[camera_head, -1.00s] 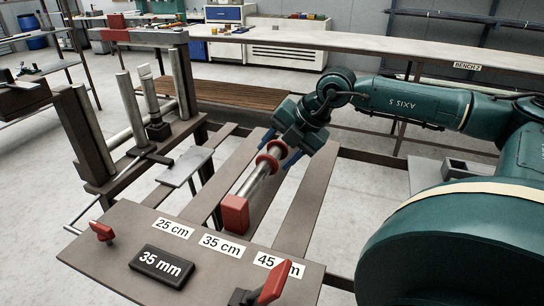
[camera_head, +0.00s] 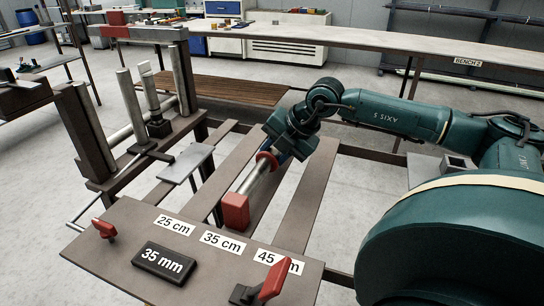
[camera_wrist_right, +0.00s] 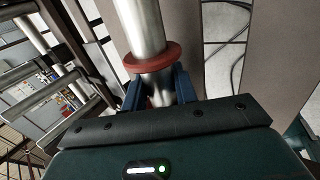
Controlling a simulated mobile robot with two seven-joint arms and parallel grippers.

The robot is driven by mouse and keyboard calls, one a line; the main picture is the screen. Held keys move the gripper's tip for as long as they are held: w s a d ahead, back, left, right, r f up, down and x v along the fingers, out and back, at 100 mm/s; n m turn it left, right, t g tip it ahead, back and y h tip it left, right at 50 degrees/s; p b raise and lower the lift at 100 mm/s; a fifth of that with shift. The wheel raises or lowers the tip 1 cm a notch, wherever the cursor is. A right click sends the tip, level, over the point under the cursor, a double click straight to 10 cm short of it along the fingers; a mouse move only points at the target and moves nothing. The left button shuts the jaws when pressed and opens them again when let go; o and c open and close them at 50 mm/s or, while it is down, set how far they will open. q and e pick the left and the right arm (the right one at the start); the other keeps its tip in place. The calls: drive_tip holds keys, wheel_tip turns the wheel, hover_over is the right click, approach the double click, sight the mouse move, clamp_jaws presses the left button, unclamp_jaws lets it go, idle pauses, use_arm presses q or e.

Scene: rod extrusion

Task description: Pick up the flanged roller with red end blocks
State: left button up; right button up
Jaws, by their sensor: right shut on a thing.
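The flanged roller is a silver rod (camera_head: 257,180) with a red flange (camera_head: 267,161) and a red end block (camera_head: 235,212) at its near end. It lies lengthwise over the brown rails of the frame. My right gripper (camera_head: 279,150) is at the roller's far end and hides that end in the head view. In the right wrist view, its blue fingers (camera_wrist_right: 158,92) are shut on the roller just behind the red flange (camera_wrist_right: 152,57), with the silver rod (camera_wrist_right: 140,24) running ahead. Whether the roller is lifted, I cannot tell. My left gripper is not in view.
A front plate (camera_head: 120,225) carries 25, 35 and 45 cm labels, a black 35 mm block (camera_head: 163,261) and red-handled clamps (camera_head: 104,229). Metal posts (camera_head: 130,105) stand at left. A long bench (camera_head: 400,45) stands behind. Open gaps lie between the rails.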

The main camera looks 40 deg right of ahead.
clamp_jaws()
